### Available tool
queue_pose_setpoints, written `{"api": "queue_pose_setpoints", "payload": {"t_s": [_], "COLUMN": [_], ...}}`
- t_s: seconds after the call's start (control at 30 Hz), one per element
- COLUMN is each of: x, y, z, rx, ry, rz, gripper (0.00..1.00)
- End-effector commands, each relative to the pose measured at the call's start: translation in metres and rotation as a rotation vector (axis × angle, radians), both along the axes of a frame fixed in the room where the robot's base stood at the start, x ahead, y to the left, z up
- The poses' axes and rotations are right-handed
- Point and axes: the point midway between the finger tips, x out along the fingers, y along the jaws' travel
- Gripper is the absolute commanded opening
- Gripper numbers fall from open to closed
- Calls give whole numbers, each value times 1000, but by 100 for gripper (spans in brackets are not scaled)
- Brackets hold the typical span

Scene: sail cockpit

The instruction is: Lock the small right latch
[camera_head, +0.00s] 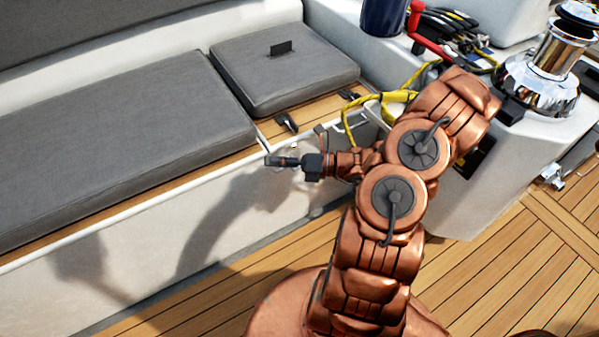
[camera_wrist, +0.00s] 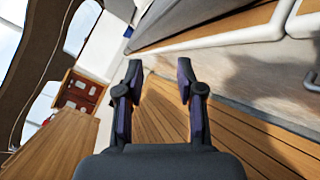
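Two small black latches sit on the wooden front edge of the small seat in the head view. The right latch (camera_head: 348,95) is partly lost against the dark cushion edge and yellow rope, and I cannot tell its state. The left latch (camera_head: 286,122) lies near the corner between the two cushions. My gripper (camera_head: 270,161) is in front of the white bench wall, below and left of both latches, and touches neither. In the wrist view my gripper (camera_wrist: 160,72) is open, with nothing between its fingers. Neither latch shows in the wrist view.
The small grey cushion (camera_head: 283,70) and long grey cushion (camera_head: 120,145) cover the bench. Yellow rope (camera_head: 385,97) hangs near the right latch. A chrome winch (camera_head: 545,75) and a red handle (camera_head: 425,35) stand to the right. The wooden deck (camera_head: 480,270) is open below.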

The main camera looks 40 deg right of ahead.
Motion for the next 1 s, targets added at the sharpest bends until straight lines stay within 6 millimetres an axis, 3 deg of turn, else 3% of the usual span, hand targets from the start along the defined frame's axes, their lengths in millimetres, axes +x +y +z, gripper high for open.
{"api": "queue_pose_setpoints", "payload": {"t_s": [0.03, 0.3, 0.5, 0.57, 0.6, 0.73, 1.0], "x": [1, -5, -16, -18, -18, -20, -5], "y": [-16, -91, -120, -125, -132, -144, -141], "z": [-25, -118, -158, -165, -156, -156, -160], "rx": [56, 336, 462, 484, 493, 518, 524], "ry": [44, 249, 327, 339, 351, 379, 390], "rz": [-66, -368, -490, -513, -529, -560, -565], "gripper": [38, 38, 38, 38, 38, 38, 38]}}
